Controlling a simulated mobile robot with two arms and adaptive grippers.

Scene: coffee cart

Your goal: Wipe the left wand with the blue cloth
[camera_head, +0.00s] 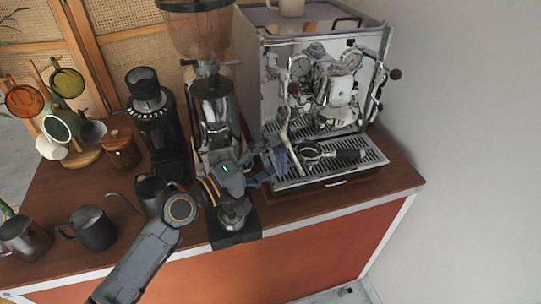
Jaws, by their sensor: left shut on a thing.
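The espresso machine (250,70) stands at the back right of the cart. Its left wand (287,128), pale along its length, hangs down at the machine's left front. My left gripper (272,167) is beside the wand's lower end, over the left edge of the drip tray (335,166). It is shut on the blue cloth (280,158), a small grey-blue patch at the fingers, mostly hidden by them. I cannot tell whether the cloth touches the wand. My right gripper is not in view.
A portafilter (312,151) lies on the drip tray. A tall grinder (212,105) stands just behind my left arm, with a smaller black grinder (155,120) beside it. Dark pitchers (93,230) and a mug tree (88,157) fill the left. The front right counter (395,175) is clear.

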